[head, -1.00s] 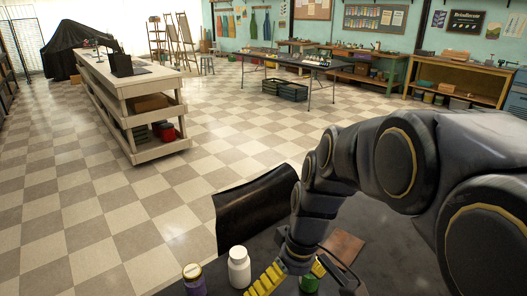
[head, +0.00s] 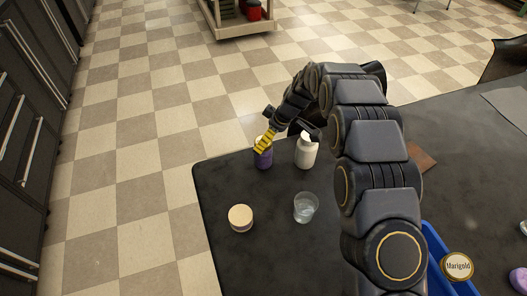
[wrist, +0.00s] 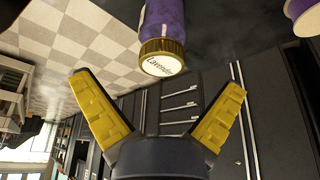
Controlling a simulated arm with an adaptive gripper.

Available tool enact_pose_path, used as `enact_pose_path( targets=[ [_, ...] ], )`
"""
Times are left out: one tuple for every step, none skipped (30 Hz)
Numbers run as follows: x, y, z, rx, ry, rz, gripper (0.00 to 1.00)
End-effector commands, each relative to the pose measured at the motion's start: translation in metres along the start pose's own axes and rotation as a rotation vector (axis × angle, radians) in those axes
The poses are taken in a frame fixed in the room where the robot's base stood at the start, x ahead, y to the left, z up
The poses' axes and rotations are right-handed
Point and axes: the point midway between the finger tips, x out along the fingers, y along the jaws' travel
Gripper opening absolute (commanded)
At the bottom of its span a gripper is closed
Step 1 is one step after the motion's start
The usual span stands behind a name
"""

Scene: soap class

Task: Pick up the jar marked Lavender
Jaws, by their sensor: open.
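The jar marked Lavender (wrist: 163,61) is purple with a gold rim and a pale lid bearing its name. My gripper (head: 266,140) is at the jar's top. In the wrist view my gripper (wrist: 160,84) is open and empty, its yellow fingers spread wide. The lid lies just beyond the fingertips, roughly centred between them; I cannot tell whether anything touches.
A white bottle (head: 306,152) stands close right of the jar. A glass (head: 305,208) and a wooden-lidded container (head: 240,217) are nearer. A Marigold jar (head: 457,266) is by a blue tray (head: 437,257) at right.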

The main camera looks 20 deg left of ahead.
Motion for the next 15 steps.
enact_pose_path(
  targets=[
    [0.006,-0.001,0.000,0.000,-0.001,-0.002,0.99],
    [0.009,-0.001,0.000,0.000,-0.001,-0.002,0.99],
    [0.012,-0.001,0.000,0.000,-0.001,-0.002,0.99],
    [0.014,-0.001,0.000,0.000,-0.001,-0.002,0.99],
    [0.016,-0.002,0.001,0.001,-0.001,-0.003,0.99],
    [0.021,-0.002,0.001,0.001,-0.002,-0.004,0.99],
    [0.025,-0.003,0.001,0.001,-0.002,-0.004,0.99],
    [0.029,-0.003,0.001,0.001,-0.002,-0.005,0.99],
    [0.035,-0.003,0.001,0.001,-0.002,-0.004,0.99],
    [0.040,-0.003,0.001,0.001,-0.001,-0.003,0.99],
    [0.044,-0.003,0.001,0.001,-0.001,-0.001,0.99],
    [0.050,-0.002,0.000,0.001,0.000,0.000,0.99],
    [0.054,-0.002,0.000,0.001,0.000,0.000,0.99],
    [0.057,-0.002,0.001,0.002,0.000,0.000,0.99],
    [0.060,-0.002,0.001,0.002,-0.001,0.000,0.99]
  ],
)
